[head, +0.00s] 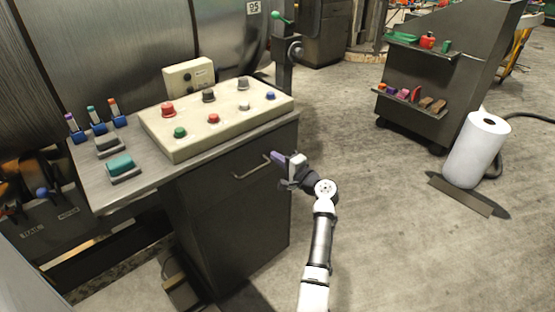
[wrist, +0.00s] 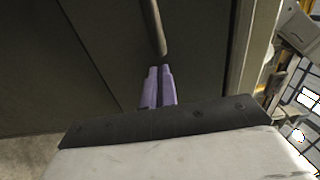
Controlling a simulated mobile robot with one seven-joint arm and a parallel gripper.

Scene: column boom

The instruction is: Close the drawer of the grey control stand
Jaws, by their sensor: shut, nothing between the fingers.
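The grey control stand (head: 236,230) stands left of centre in the head view. Its drawer front (head: 215,190) is at the top of the stand's front face, with a bar handle (head: 250,172). The drawer looks flush or nearly flush with the stand; a small gap is hard to tell. My gripper (head: 282,158) is at the right end of the handle, its purple fingers together and empty. In the wrist view the gripper (wrist: 158,80) points at the drawer front (wrist: 110,50), close below the end of the handle (wrist: 153,28). Whether the fingertips touch is unclear.
A cream button panel (head: 215,120) and several switches lie on the stand's top. A dark tool cart (head: 440,80) stands at the back right, with a white roll (head: 476,150) beside it. The floor (head: 390,230) right of the stand is clear.

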